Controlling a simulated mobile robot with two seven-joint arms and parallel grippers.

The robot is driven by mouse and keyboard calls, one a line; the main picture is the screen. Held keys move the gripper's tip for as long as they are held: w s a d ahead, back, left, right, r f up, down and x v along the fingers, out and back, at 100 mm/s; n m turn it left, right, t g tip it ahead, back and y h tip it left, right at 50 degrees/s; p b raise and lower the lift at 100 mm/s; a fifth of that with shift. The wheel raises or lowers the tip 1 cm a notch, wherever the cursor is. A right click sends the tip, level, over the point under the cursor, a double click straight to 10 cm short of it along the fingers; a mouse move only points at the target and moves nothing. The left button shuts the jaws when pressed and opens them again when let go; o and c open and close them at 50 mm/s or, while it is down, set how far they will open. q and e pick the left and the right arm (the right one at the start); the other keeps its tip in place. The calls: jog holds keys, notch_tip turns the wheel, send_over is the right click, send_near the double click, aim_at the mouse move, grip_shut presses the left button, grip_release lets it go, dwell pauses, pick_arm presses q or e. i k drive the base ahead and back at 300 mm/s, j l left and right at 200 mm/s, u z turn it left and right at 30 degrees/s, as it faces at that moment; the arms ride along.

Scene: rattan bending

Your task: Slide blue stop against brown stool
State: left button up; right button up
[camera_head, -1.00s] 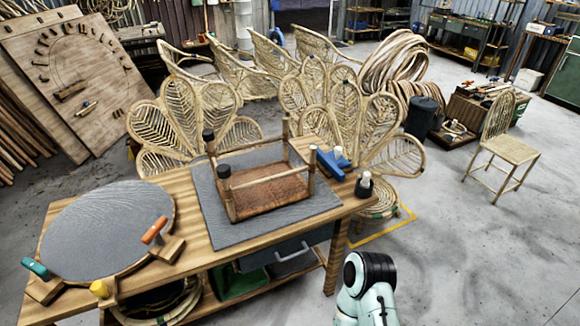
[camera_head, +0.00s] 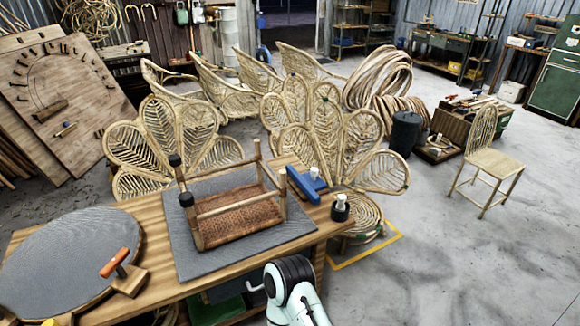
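The brown stool (camera_head: 235,219) rests on a grey mat (camera_head: 230,263) on the wooden workbench, its reddish-brown woven panel low and its pale pole frame above. Black caps (camera_head: 186,199) sit at its left side. The blue stop (camera_head: 306,186), a bar with a white knob, lies just right of the stool. Its left end is close to the stool's right poles; I cannot tell whether they touch. One of my arms enters at the bottom centre, in front of the bench, but only its links show. Neither gripper is in view.
A black-based white knob (camera_head: 340,206) stands at the bench's right corner. A round grey-topped disc (camera_head: 69,262) with an orange-handled clamp (camera_head: 115,263) is at left. Rattan fan-back chairs (camera_head: 325,125) stand close behind the bench.

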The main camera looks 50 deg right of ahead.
aim_at(309, 182)
jog(key=k+l+u, duration=0.15)
jog(key=l, duration=0.2)
jog(key=l+u, duration=0.15)
jog(key=l, duration=0.2)
jog(key=k+l+u, duration=0.1)
jog(key=l, duration=0.2)
jog(key=k+l, duration=0.15)
jog(key=l, duration=0.2)
jog(key=k+l+u, duration=0.15)
jog(key=l, duration=0.15)
jog(key=k+l, duration=0.15)
jog(key=l, duration=0.2)
